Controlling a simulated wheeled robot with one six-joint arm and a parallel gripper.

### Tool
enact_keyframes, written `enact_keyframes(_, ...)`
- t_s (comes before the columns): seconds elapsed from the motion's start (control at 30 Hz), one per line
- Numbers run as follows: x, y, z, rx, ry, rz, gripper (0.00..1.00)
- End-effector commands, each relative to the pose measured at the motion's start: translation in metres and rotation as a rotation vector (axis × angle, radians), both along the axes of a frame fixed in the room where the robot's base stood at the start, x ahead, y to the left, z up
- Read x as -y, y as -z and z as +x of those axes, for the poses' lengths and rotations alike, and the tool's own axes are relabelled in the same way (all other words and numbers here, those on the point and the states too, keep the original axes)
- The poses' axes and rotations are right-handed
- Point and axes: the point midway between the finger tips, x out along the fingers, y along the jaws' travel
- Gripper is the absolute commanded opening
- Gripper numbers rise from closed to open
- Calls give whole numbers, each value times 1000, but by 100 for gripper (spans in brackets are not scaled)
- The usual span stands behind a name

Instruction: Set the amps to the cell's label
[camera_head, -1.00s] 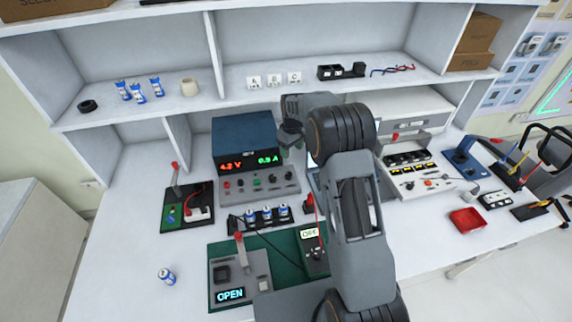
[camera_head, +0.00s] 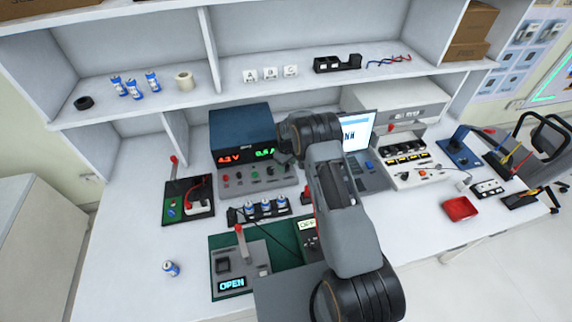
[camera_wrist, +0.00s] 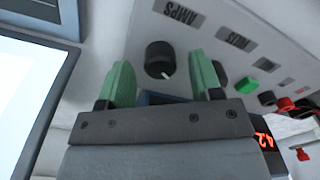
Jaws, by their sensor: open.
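The power supply is a blue box (camera_head: 240,133) with red volts and green amps readouts, above a grey panel of knobs (camera_head: 234,183). The volts look like 4.2; the amps digits are partly covered by my arm. In the wrist view, the black AMPS knob (camera_wrist: 159,58) has a pale pointer mark. My gripper (camera_wrist: 163,78) is open, its two green fingers on either side of the knob's line, with a gap to each side. In the head view my gripper is mostly hidden by my arm. Several blue-white cells (camera_head: 265,207) stand in a holder; their labels are too small to read.
A laptop (camera_head: 358,134) with a lit screen stands right of my arm. A green mat (camera_head: 285,255) holds a tester showing OPEN (camera_head: 232,284). A loose cell (camera_head: 171,268) lies front left. A red tray (camera_head: 460,209) is at the right.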

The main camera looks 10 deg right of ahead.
Motion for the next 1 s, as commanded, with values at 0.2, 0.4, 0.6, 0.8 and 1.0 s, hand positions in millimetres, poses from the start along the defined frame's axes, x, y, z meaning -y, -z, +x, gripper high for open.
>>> enact_keyframes(0.2, 0, 11, 0, -1, 1, 0, 59)
enact_keyframes(0.4, 0, 12, 0, 0, 1, 0, 59)
enact_keyframes(0.6, 0, 12, 0, 0, 1, 0, 49)
enact_keyframes(0.8, 0, 12, 0, 0, 1, 0, 30)
enact_keyframes(1.0, 0, 12, 0, 0, 1, 0, 11)
